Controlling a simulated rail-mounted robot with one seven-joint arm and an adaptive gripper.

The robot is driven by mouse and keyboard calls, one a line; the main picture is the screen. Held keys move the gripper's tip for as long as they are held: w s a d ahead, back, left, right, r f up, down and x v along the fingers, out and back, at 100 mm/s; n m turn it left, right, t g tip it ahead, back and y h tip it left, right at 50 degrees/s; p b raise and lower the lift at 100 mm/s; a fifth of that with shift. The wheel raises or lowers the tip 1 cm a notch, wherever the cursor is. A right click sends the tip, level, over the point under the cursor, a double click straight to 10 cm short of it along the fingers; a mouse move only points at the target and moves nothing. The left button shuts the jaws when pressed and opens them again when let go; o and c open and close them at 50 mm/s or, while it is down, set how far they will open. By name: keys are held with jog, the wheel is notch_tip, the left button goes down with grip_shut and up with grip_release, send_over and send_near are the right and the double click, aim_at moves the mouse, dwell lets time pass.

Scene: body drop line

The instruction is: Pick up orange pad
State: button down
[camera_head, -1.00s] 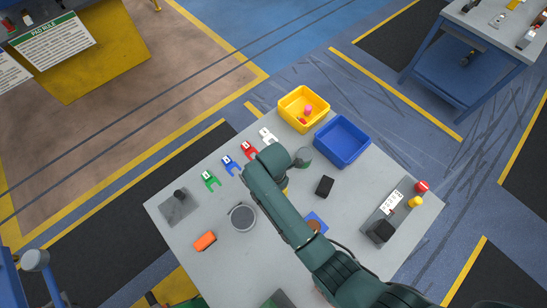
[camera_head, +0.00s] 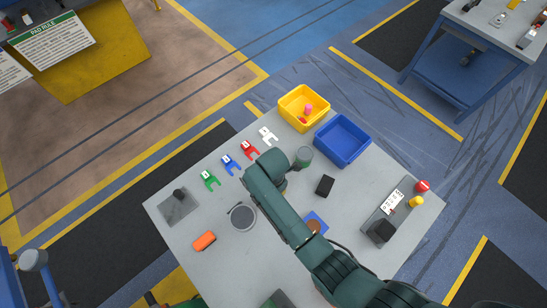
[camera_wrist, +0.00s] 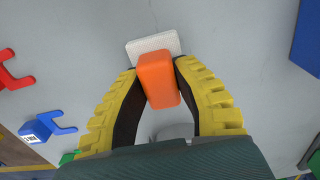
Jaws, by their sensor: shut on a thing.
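In the wrist view an orange pad (camera_wrist: 158,79) is held between the two yellow ribbed fingers of my gripper (camera_wrist: 160,80). The fingers touch its two sides. A white textured piece (camera_wrist: 152,44) shows just beyond the orange pad; I cannot tell whether they touch.
A yellow bin (camera_head: 287,111) with small items and a blue bin (camera_head: 322,148) stand at the back. Green (camera_head: 210,180), blue (camera_head: 228,164), red (camera_head: 249,150) and white (camera_head: 267,135) forked pieces lie along the left edge.

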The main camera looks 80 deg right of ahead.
notch_tip(320, 180, up, 10)
jog(key=shift+p, duration=0.7)
jog(key=c, duration=1.5)
grip_release()
grip_shut()
